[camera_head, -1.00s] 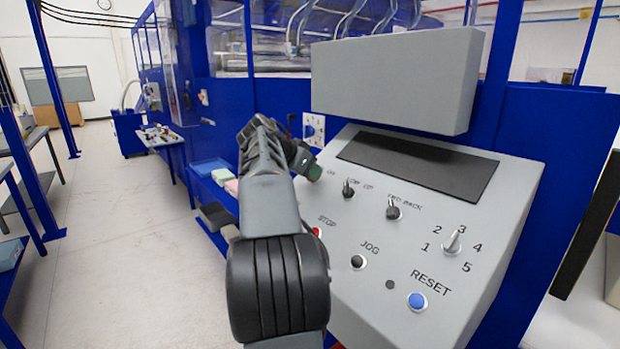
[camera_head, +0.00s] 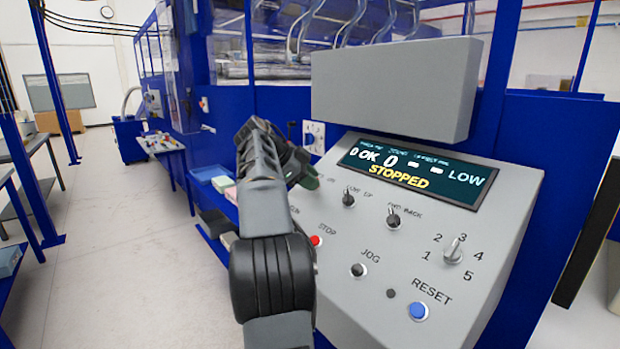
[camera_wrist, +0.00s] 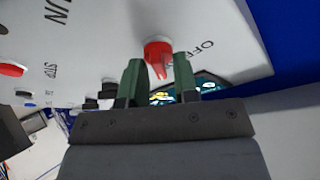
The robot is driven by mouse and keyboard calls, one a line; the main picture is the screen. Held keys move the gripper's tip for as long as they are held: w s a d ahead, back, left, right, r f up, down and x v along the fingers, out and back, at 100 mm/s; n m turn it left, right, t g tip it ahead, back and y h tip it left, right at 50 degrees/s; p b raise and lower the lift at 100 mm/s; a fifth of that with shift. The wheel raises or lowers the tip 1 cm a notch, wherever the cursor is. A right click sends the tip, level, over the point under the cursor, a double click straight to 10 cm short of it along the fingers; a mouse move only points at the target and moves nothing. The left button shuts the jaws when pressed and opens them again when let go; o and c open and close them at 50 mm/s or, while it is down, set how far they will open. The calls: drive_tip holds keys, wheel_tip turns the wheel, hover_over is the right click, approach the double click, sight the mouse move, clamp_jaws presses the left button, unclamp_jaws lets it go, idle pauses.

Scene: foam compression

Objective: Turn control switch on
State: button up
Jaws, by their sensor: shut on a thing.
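The control switch is a red rotary knob (camera_wrist: 158,53) on the grey panel, with an OFF label to its right in the wrist view. My gripper (camera_wrist: 159,78) has its two green fingers on either side of the knob and is shut on it. In the head view my gripper (camera_head: 305,177) is at the upper left of the grey control panel (camera_head: 480,290), and my arm and fingers hide the knob. The panel's display (camera_head: 417,172) is lit and reads "OK", "0", "LOW" and "STOPPED".
A red STOP button (camera_head: 316,241), a black JOG button (camera_head: 357,270) and a blue RESET button (camera_head: 418,310) are lower on the panel. Toggle switches (camera_head: 393,218) and a numbered selector (camera_head: 453,249) sit to the right. A grey box (camera_head: 395,85) overhangs the panel.

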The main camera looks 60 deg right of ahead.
idle(0.4)
drive_tip(key=o, duration=0.6)
drive_tip(key=shift+s, duration=0.1)
drive_tip(key=p+v, duration=0.4)
drive_tip(key=v, duration=1)
drive_tip(key=shift+d, duration=0.1)
